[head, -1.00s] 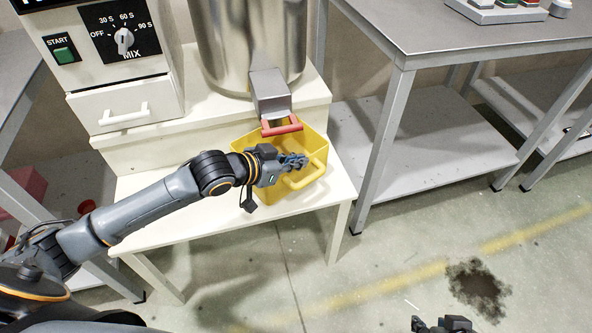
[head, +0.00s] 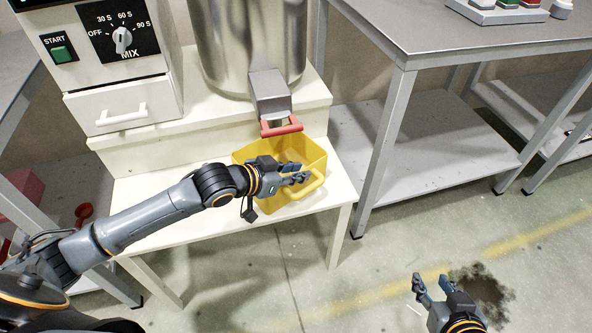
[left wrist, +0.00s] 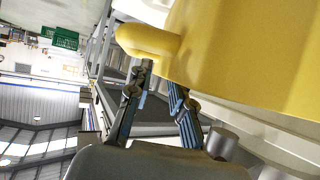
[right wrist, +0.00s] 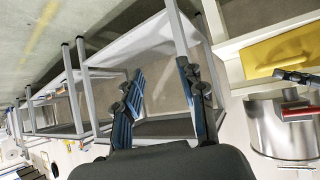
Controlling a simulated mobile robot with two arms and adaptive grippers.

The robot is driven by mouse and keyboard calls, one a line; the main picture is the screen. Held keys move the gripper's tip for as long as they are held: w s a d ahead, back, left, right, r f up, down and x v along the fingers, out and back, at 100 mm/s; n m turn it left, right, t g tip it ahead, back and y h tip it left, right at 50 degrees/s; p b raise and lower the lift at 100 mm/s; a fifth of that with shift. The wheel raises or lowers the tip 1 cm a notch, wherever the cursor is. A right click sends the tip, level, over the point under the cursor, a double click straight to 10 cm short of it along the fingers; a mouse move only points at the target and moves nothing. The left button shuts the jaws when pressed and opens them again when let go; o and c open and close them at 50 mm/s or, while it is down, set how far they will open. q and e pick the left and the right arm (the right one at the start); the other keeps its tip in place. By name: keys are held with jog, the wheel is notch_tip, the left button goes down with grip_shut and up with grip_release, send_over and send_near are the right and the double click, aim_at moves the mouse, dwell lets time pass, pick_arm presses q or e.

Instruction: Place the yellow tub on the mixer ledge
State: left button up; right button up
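The yellow tub (head: 315,158) sits upright on the white mixer ledge (head: 225,220), below the mixer's spout. Its handle (head: 309,188) faces the front right. My left gripper (head: 297,173) appears over the tub's front side, close to the handle, with its fingers apart. In the left wrist view, the tub (left wrist: 240,50) fills the upper right, and its handle (left wrist: 145,42) lies just beyond the open fingertips (left wrist: 160,75); nothing shows between them. My right gripper (head: 433,284) is open and empty above the floor at lower right; its spread fingers (right wrist: 158,75) also show in the right wrist view.
The grey spout (head: 270,95) with its red handle (head: 282,127) hangs over the tub's back. The steel mixer drum (head: 245,45) stands behind. A grey table (head: 440,40) with a lower shelf is at right. Open floor (head: 400,240) lies in front.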

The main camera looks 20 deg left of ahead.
pick_arm(q)
jog(key=shift+r, duration=0.15)
jog(key=shift+s+a+r, duration=0.1)
jog(key=shift+s, duration=0.05)
jog(key=p+v, duration=0.2)
jog(key=v, duration=0.7)
jog(key=shift+s+a+r+p, duration=0.1)
jog(key=shift+s+a+p, duration=0.1)
jog(key=shift+s+p, duration=0.15)
jog(key=s+f+n+g+y, duration=0.2)
jog(key=s+f, duration=0.4)
jog(key=s, duration=0.4)
jog(key=s+f+n+g+y, duration=0.2)
jog(key=s+f+g+y, duration=0.2)
jog(key=s, duration=0.6)
notch_tip(320, 180, down, 3)
jog(key=shift+s+d+r+n+g, duration=0.15)
jog(key=shift+s+d+n+g, duration=0.05)
jog(key=shift+s+n+g, duration=0.1)
pick_arm(e)
jog(key=s+d+f+g+h, duration=0.1)
jog(key=s+d+f+g, duration=0.1)
jog(key=s, duration=0.3)
jog(key=s+d+f+g, duration=0.1)
jog(key=s+f+g, duration=0.1)
jog(key=s+g, duration=0.2)
jog(key=shift+s+d+f+g+h, duration=0.3)
jog(key=shift+s+d+h, duration=0.1)
jog(key=shift+s, duration=0.75)
